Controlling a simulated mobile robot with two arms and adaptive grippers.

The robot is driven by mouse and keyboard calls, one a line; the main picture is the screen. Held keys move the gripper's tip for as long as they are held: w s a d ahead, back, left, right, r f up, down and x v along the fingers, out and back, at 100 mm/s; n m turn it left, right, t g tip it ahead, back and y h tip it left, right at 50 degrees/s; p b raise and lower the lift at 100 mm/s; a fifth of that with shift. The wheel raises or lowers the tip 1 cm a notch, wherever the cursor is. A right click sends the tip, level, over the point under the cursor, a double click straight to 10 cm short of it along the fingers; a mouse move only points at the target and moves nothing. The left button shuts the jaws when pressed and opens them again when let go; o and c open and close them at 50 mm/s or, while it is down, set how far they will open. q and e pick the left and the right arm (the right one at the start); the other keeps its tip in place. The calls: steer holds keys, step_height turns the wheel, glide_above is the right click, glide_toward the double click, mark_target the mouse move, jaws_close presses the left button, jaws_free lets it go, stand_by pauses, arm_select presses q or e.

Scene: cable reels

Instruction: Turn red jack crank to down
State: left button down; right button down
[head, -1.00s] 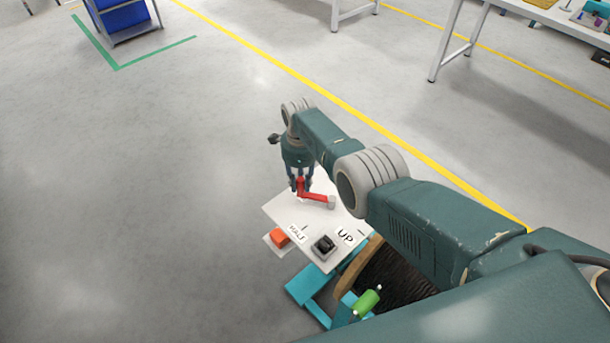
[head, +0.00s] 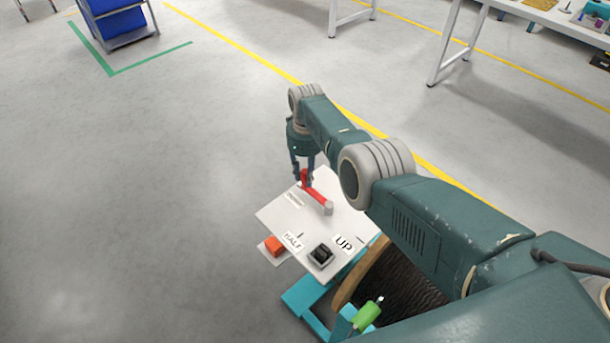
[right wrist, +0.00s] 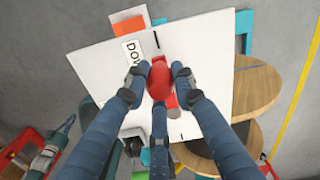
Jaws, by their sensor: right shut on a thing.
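The red jack crank (head: 318,196) sits on a tilted white panel (head: 273,213). Its arm runs from a grey hub up and left to the handle. My right gripper (head: 304,178) is shut on the handle from above. In the right wrist view, three fingers surround the red knob (right wrist: 160,80), and the middle finger hides part of the crank.
A black switch (head: 321,254) stands on the panel's near corner. An orange block (head: 274,246) is beside the panel. A cable reel (head: 360,277) and a green handle (head: 367,314) are close under my right arm. The floor to the left is clear.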

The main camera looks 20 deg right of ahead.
steer(key=shift+w+r, duration=0.35)
steer(key=shift+w, duration=0.1)
steer(key=c, duration=1.4)
jaws_free()
steer(key=shift+f, duration=0.1)
steer(key=shift+c, duration=0.2)
steer(key=shift+s+f, duration=0.1)
step_height(320, 180, up, 12)
